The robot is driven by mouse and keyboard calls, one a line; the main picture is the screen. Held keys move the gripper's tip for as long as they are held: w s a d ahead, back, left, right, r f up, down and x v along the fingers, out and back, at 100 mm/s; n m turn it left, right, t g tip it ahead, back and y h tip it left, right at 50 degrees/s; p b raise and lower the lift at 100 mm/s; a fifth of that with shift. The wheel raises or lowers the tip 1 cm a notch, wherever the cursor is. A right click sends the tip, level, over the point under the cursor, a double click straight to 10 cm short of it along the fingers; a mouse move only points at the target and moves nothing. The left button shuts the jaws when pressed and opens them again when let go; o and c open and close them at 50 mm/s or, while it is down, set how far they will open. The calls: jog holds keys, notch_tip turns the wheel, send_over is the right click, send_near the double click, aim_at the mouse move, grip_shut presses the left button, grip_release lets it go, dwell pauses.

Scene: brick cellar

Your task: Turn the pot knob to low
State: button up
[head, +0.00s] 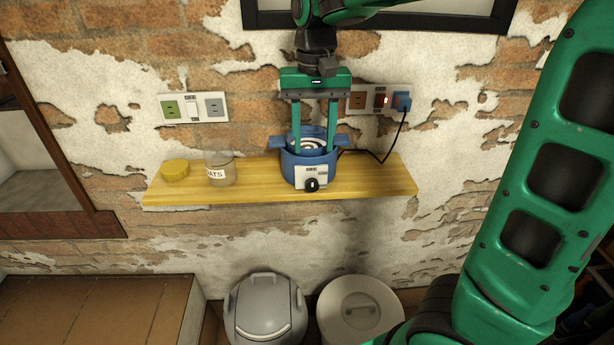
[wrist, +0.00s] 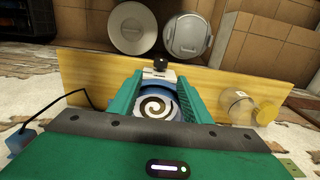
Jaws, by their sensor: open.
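The blue pot (head: 296,163) stands on the wooden shelf, with a pale spiral visible inside it; the spiral also shows in the wrist view (wrist: 157,104). The black pot knob (head: 311,185) sits on a white panel (head: 325,177) at the pot's front; in the wrist view the knob (wrist: 159,66) is beyond the fingertips. The knob's setting is too small to read. My green gripper (head: 315,150) is open and points down over the pot, with its fingers spread around the spiral. It is behind and above the knob, and I cannot tell whether the fingers touch the pot.
A blue plug (head: 402,101) with a black cord is in the right wall socket panel. Two bins, one grey (head: 265,310) and one pale (head: 358,312), stand below.

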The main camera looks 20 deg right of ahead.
aim_at(312, 180)
notch_tip(312, 180, down, 11)
jog(key=shift+r, duration=0.15)
dwell(0.4)
jog(key=c, duration=1)
